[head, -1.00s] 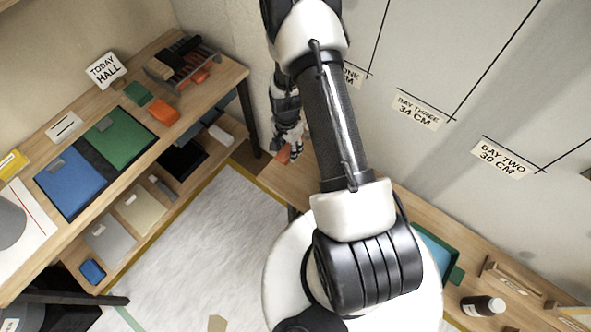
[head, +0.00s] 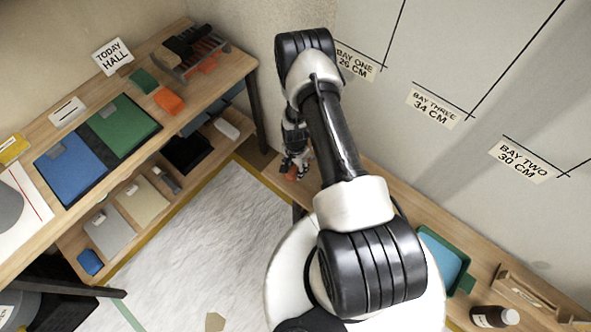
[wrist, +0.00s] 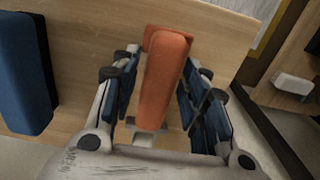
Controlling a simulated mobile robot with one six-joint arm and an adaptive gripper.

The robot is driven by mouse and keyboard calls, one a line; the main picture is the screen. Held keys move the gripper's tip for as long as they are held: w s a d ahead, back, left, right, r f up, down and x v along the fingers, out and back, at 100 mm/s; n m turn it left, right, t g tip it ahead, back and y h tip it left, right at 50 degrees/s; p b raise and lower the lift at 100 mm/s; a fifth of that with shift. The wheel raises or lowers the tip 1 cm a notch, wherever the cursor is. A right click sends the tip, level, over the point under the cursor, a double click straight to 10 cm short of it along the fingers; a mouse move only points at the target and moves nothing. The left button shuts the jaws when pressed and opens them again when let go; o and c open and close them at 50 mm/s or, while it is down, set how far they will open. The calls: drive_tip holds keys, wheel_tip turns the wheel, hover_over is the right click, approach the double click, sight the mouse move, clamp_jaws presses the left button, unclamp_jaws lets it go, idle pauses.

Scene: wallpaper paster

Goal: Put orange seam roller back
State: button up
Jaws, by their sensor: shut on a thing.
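The orange seam roller (wrist: 165,75) is between the two fingers of my gripper (wrist: 158,65) in the wrist view. Its long orange handle lies along the gripper, and a wider orange part shows at its far end. My gripper (head: 291,168) is shut on it, over the wooden bench (head: 275,172) by the wall. In the head view the roller (head: 290,174) is small and partly hidden by the fingers. I cannot tell whether it touches the wood.
A blue block (wrist: 22,72) lies on the wood to the left in the wrist view. The left table holds an orange block (head: 169,101), a green block (head: 144,81), a rack (head: 195,52) and a TODAY HALL sign (head: 112,56). A green-rimmed tray (head: 463,284) stands right.

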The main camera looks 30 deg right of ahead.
drive_tip(key=shift+f, duration=0.7)
drive_tip(key=shift+f+b, duration=0.5)
drive_tip(key=shift+b, duration=0.15)
drive_tip(key=o, duration=1.3)
drive_tip(key=shift+r, duration=0.1)
